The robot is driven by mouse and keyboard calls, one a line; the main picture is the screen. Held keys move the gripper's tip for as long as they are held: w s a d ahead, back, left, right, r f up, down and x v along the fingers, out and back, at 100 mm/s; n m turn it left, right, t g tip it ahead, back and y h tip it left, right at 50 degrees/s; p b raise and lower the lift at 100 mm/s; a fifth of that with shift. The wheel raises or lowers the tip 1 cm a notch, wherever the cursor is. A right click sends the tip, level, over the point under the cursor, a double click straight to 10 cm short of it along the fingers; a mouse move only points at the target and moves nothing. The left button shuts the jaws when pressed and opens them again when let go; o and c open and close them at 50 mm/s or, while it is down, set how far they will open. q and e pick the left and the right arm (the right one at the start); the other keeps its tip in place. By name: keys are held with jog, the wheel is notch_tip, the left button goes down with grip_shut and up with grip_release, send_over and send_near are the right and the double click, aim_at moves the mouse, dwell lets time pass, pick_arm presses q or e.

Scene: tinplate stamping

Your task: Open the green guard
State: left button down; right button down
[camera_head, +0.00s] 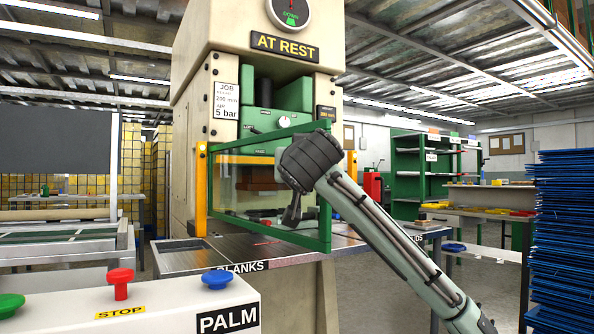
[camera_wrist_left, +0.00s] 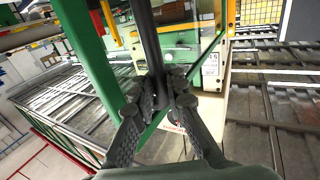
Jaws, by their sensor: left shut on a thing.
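The green guard (camera_head: 280,143) is a green frame around a clear panel on the front of the press. Its left side is by a yellow post (camera_head: 201,190); its right side stands out towards me, so it is partly open. My left gripper (camera_head: 291,208) is at the guard's right part, its arm reaching in from the lower right; the dark wrist hides much of the grip. In the left wrist view the gripper (camera_wrist_left: 160,92) is shut around a dark bar handle (camera_wrist_left: 147,38) beside the green frame (camera_wrist_left: 92,65). My right gripper is not in view.
The press (camera_head: 195,100) shows "AT REST". A metal table (camera_head: 185,262) lies below the guard. A white control box (camera_head: 165,310) with red, blue and green buttons stands in front at left. Blue stacked racks (camera_head: 565,240) stand at right.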

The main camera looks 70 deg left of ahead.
pick_arm(q)
jog(key=shift+w+f, duration=0.1)
jog(key=shift+w, duration=0.05)
jog(key=c, duration=1.6)
grip_release()
jog(key=shift+w+d, duration=0.1)
jog(key=shift+d, duration=0.1)
jog(key=shift+o, duration=0.2)
